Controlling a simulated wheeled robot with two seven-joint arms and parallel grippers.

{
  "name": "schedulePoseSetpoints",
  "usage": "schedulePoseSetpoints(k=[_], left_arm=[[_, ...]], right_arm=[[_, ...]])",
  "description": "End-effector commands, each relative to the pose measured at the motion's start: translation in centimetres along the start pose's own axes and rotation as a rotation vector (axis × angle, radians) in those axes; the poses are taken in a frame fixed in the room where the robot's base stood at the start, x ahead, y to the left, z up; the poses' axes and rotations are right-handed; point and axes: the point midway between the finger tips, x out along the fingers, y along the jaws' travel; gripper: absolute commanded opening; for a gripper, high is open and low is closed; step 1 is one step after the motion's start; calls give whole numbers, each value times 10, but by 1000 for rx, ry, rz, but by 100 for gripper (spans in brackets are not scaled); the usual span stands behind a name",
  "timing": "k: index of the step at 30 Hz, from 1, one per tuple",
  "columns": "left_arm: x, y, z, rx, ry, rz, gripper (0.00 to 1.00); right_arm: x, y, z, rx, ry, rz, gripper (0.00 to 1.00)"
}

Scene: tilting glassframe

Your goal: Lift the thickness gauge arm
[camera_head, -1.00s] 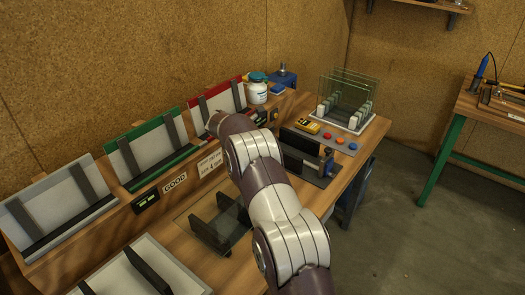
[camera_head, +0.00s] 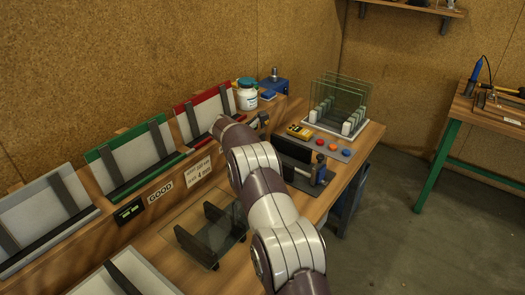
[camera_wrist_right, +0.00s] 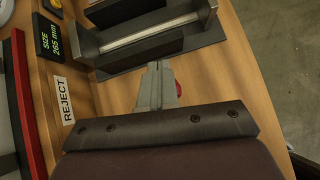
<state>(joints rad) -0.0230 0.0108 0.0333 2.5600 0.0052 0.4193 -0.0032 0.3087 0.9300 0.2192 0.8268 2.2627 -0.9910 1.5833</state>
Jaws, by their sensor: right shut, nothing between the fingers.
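No part is clearly readable as the thickness gauge arm. A dark fixture (camera_head: 296,152) with upright plates and a small blue-topped post (camera_head: 321,168) stands on the bench beyond my right arm; a dark channelled fixture (camera_wrist_right: 150,40) also shows in the wrist view. Nearer, two black rails (camera_head: 205,240) stand on a clear plate beside a small dark display (camera_head: 129,211). My right gripper (camera_wrist_right: 157,66) is shut and empty, its tips close to the near edge of the channelled fixture; contact is unclear. In the head view my arm hides this gripper. My left gripper is not in view.
Red (camera_head: 197,112), green (camera_head: 130,158) and grey (camera_head: 40,220) racks line the back. A white jar (camera_head: 247,98), a yellow meter (camera_head: 299,131), coloured buttons (camera_head: 333,147) and a glass-sheet rack (camera_head: 341,108) stand on the bench. A small red part (camera_wrist_right: 179,88) is beside my fingers.

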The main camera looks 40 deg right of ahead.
Motion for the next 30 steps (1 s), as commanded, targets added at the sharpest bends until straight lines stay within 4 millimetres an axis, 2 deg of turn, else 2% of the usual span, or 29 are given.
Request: schedulePoseSetpoints(k=[13,17,30], left_arm=[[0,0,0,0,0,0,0],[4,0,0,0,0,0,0],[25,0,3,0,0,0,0]], right_arm=[[0,0,0,0,0,0,0],[-9,1,-1,0,0,1,0],[-102,0,-1,0,0,2,0]])
